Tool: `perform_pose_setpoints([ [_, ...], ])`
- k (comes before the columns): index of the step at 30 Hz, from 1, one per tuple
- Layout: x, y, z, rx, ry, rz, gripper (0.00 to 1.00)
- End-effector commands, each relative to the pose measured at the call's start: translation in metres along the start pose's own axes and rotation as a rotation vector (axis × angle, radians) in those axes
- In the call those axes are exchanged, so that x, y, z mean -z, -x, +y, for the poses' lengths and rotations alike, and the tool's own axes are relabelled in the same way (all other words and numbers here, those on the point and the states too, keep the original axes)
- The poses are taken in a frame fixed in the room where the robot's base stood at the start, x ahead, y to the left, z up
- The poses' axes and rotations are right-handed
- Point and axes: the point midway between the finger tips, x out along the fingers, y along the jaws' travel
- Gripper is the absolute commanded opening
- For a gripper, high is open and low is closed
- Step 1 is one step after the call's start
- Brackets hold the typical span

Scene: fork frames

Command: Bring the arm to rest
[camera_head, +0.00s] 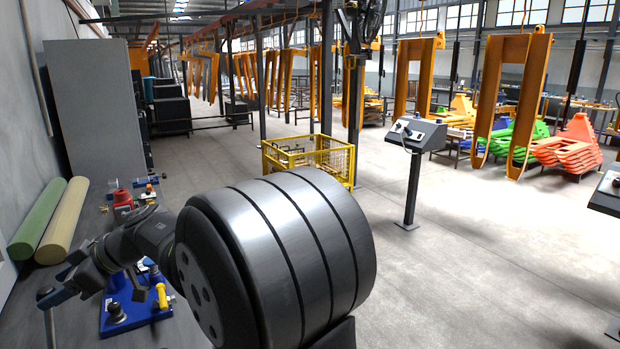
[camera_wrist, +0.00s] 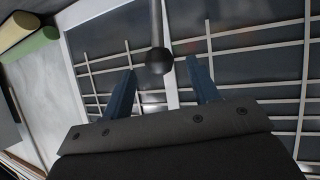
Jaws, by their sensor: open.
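My gripper (camera_head: 55,287) is at the left of the head view, at the end of my dark arm. In the wrist view its two blue fingers (camera_wrist: 160,68) stand well apart, with nothing clamped between them. A black ball knob (camera_wrist: 158,61) on a thin grey rod shows in the gap between the fingertips. I cannot tell how far beyond the tips it is. A dark knob (camera_head: 45,293) on a rod also shows beside the fingers in the head view. My large arm joint hides much of the floor in front.
A blue base plate (camera_head: 133,313) with a yellow handle (camera_head: 162,296) and dark knobs lies below my arm. A red item (camera_head: 122,199) and small parts lie behind it. Green and tan rolls (camera_head: 45,220) lie along the left wall. A yellow cage (camera_head: 310,157) and a control stand (camera_head: 412,180) stand beyond; floor at right is open.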

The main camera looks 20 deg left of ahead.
Motion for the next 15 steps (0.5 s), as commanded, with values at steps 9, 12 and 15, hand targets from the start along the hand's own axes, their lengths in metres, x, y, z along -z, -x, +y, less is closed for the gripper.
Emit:
perform_pose_setpoints([
  [9,-0.001,0.066,0.001,-0.004,-0.002,-0.001,0.55],
  [12,-0.001,0.086,0.001,-0.003,-0.001,-0.001,0.55],
  [15,0.000,0.104,0.000,-0.002,-0.001,0.000,0.55],
])
